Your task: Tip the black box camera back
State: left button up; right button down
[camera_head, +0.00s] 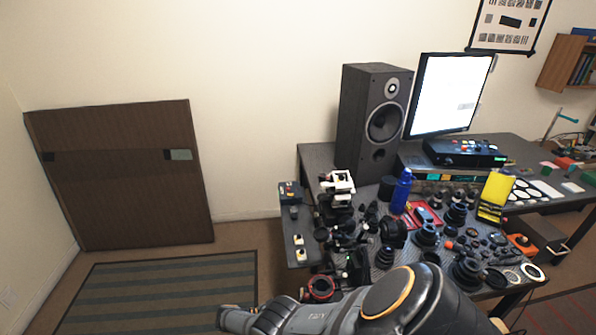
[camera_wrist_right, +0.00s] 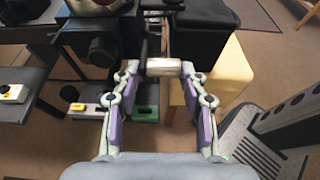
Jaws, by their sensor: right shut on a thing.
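My right gripper (camera_wrist_right: 161,72) is in the right wrist view, its two fingers on either side of a short pale cylinder (camera_wrist_right: 163,67). The cylinder sits by the lower edge of a black boxy body (camera_wrist_right: 205,18), which may be the black box camera; its upper part is cut off by the frame. I cannot tell whether the body is tilted. In the head view one of my arms crosses the bottom of the picture, and no fingertips show there. My left gripper is not in view. I cannot single out the box camera among the dark items in the head view.
The grey desk (camera_head: 315,155) is crowded with lenses and camera parts. A black speaker (camera_head: 372,115), a monitor (camera_head: 447,95) and a blue bottle (camera_head: 401,190) stand on it. A black body with a knob (camera_wrist_right: 102,50) is left of the gripper. Striped rug (camera_head: 160,290) and floor lie left.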

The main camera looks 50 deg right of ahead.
jog(key=shift+s+a+f, duration=0.3)
jog(key=shift+s, duration=0.05)
jog(key=c, duration=1)
grip_release()
jog(key=shift+c, duration=0.2)
jog(key=shift+o, duration=0.7)
jog(key=shift+r, duration=0.2)
jog(key=shift+w+d, duration=0.15)
jog(key=shift+w, duration=0.05)
jog(key=shift+w, duration=0.1)
